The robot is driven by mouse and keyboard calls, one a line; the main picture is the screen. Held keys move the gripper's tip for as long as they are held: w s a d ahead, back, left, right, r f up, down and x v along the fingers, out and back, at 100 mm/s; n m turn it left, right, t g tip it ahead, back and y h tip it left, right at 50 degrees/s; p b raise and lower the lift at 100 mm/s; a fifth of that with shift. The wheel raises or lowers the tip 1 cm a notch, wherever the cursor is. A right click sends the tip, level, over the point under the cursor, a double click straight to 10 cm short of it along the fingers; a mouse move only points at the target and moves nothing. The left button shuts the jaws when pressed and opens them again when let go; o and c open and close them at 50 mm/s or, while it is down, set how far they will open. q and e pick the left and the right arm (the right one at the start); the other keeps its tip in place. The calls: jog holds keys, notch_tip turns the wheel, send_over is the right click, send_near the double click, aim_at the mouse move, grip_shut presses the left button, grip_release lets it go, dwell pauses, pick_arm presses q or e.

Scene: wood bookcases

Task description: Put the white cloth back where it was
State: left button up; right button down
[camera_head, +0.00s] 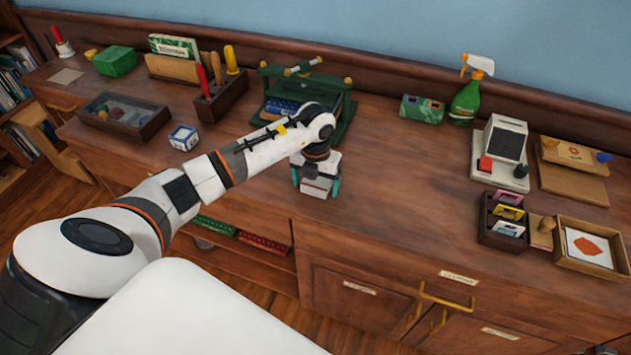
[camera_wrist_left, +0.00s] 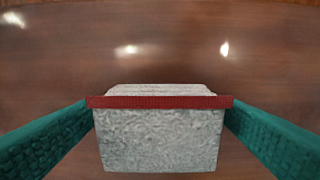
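The white cloth (camera_head: 317,187) is a folded, greyish-white block with a red band. In the left wrist view the cloth (camera_wrist_left: 160,138) sits between the two teal fingers, which meet the ends of its red band. My left gripper (camera_head: 316,181) is shut on it and points down over the front part of the wooden counter top (camera_head: 400,200). I cannot tell whether the cloth touches the wood. Only a small teal tip of my right gripper (camera_head: 608,350) shows at the lower right edge; its opening is hidden.
The counter's middle right is clear.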

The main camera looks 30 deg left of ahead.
pick_arm(q)
jog(key=shift+r, duration=0.25)
notch_tip(320, 180, up, 12)
jog(key=b, duration=0.1)
jog(key=shift+b, duration=0.3)
jog(key=shift+f, duration=0.1)
dwell(0.3)
